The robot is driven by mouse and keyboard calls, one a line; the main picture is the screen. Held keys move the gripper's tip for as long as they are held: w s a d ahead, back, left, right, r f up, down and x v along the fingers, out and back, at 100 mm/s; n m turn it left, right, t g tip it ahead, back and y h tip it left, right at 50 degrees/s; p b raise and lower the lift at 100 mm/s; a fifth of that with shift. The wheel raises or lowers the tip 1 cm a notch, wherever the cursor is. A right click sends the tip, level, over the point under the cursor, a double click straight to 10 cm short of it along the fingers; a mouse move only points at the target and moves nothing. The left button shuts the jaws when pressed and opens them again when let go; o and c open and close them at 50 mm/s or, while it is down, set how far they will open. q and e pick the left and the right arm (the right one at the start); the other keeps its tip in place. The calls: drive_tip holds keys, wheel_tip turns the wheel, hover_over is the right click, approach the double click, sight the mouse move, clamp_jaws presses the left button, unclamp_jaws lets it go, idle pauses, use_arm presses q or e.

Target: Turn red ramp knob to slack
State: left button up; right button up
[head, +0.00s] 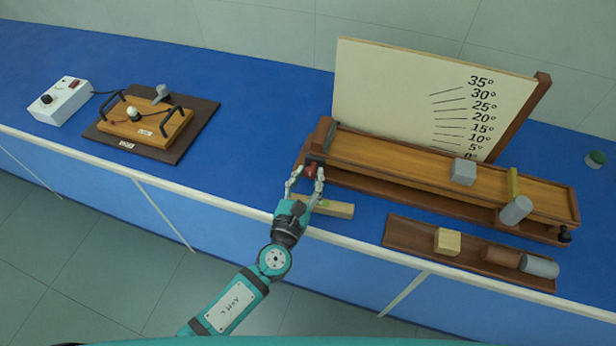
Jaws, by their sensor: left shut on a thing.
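The red knob (311,171) sits at the left end of the wooden ramp (400,160), on its front side. My left gripper (307,176) reaches in from the front and is shut on the red knob, with one finger on each side. The fingers partly hide the knob, and its turn angle cannot be made out. The ramp lies low along its base in front of the angle board (425,95), which is marked from 0° to 35°. My right gripper is not in view.
A tray (405,236) in front holds a pale block and two cylinders. A pale wooden strip (338,209) lies by my gripper. A white box (62,101) and a wooden board (160,122) stand left.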

use_arm(q)
clamp_jaws()
drive_tip(key=shift+f+n+b, duration=0.15)
drive_tip(key=shift+n+b, duration=0.95)
drive_tip(key=shift+n, duration=0.4)
drive_tip(key=shift+a+n+b, duration=0.1)
drive_tip(key=shift+n+b, duration=0.8)
drive_tip(key=shift+n, duration=1)
drive_tip(key=o, duration=1.1)
unclamp_jaws()
drive_tip(key=shift+c, duration=0.2)
